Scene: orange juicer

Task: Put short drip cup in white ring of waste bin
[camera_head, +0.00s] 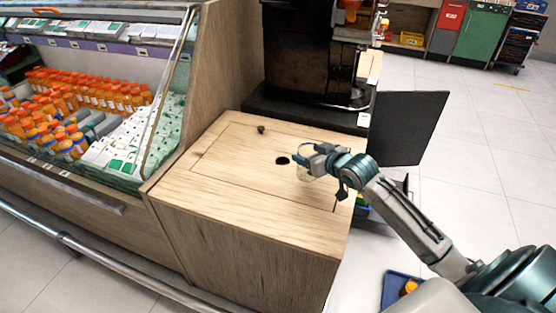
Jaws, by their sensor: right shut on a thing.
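My right gripper (308,152) is above the wooden counter, near its right side. It is shut on a small, pale, see-through thing that looks like the drip cup (304,174); my fingers partly hide it. The cup is just right of a round dark hole (282,160) in the counter top. I cannot tell whether it touches the counter. No white ring or waste bin can be made out clearly. My left gripper is not in view.
The wooden counter (235,185) is mostly clear, with a small dark knob (261,129) near the back. A black juicer machine (310,65) stands behind, with an open dark door (408,125) to the right. A glass-sided display of juice bottles (110,95) borders the left.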

